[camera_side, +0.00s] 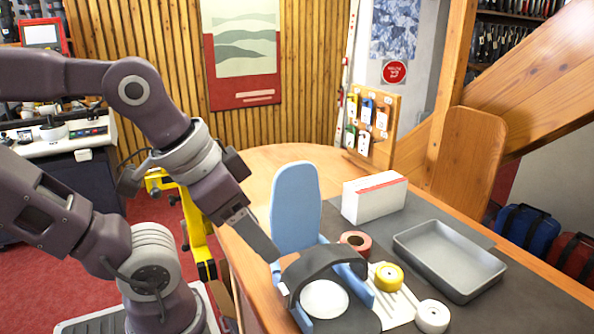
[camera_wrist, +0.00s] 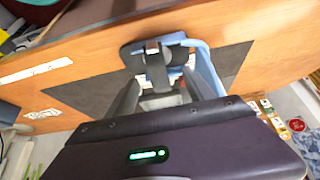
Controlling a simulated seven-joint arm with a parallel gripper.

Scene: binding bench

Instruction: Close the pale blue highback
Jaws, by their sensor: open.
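The pale blue highback (camera_side: 297,205) stands upright at the rear of a binding on the bench. A black strap (camera_side: 322,262) arches over the binding's base, which has a white round disc (camera_side: 324,299). My gripper (camera_side: 273,256) is open, its fingers pointing down just left of the highback's lower part and the strap. I cannot tell whether they touch it. In the wrist view my open gripper (camera_wrist: 162,82) points at the binding. A pale blue edge (camera_wrist: 206,66) and the black strap (camera_wrist: 155,62) show there, partly behind the fingers.
On the dark mat are a white box (camera_side: 374,197), a grey tray (camera_side: 450,259) and red (camera_side: 355,242), yellow (camera_side: 389,277) and white (camera_side: 432,316) rolls, close to the binding's right. A wooden rack with coloured items (camera_side: 372,125) stands at the back.

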